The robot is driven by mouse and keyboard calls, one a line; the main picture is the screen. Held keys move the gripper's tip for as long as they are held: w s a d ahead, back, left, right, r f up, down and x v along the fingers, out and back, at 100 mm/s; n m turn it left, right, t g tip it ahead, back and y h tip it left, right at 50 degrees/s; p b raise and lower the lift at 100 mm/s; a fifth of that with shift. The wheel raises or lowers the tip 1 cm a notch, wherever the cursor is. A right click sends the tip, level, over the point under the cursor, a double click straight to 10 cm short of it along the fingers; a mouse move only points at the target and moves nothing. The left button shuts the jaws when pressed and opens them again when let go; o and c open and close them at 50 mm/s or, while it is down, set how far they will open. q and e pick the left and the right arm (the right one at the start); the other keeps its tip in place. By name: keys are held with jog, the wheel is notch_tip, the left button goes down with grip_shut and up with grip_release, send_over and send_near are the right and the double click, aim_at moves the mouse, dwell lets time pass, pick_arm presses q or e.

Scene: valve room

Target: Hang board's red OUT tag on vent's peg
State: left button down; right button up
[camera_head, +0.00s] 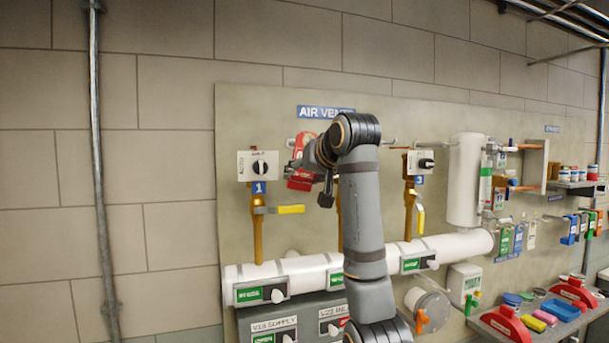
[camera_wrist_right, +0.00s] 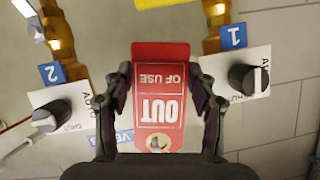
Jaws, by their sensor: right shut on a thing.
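The red OUT tag, lettered "OUT OF USE", shows in the right wrist view (camera_wrist_right: 160,85), upside down there. Its end with the round hole is near the picture's bottom. My right gripper (camera_wrist_right: 164,108) is shut on the tag, a finger at each side edge. In the head view the tag (camera_head: 300,183) is in front of the board, just below the AIR VENT sign (camera_head: 325,112), partly hidden by my right gripper (camera_head: 309,166). I cannot make out the vent's peg clearly, nor whether it is in the hole. My left gripper is not in view.
Valve 1, with a yellow handle (camera_head: 290,209) and a dial box (camera_head: 258,166), is left of the tag. Valve 3's dial box (camera_head: 420,162) is to the right. A white pipe (camera_head: 300,270) runs below.

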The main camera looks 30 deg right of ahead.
jog(key=shift+w, duration=0.1)
jog(key=shift+x, duration=1.1)
jog(key=shift+d+f, duration=0.15)
jog(key=shift+f, duration=0.05)
jog(key=shift+v, duration=0.9)
jog(key=shift+w+f, duration=0.15)
jog(key=shift+w, duration=0.15)
jog(key=shift+w+d+f, duration=0.15)
jog(key=shift+w, duration=0.2)
jog(key=o, duration=0.4)
jog(key=shift+o, duration=1.2)
jog(key=shift+s, duration=0.2)
jog(key=o, duration=0.3)
jog(key=shift+s, duration=0.2)
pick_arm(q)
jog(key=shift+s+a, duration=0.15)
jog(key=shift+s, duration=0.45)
pick_arm(e)
jog(key=shift+w, duration=0.15)
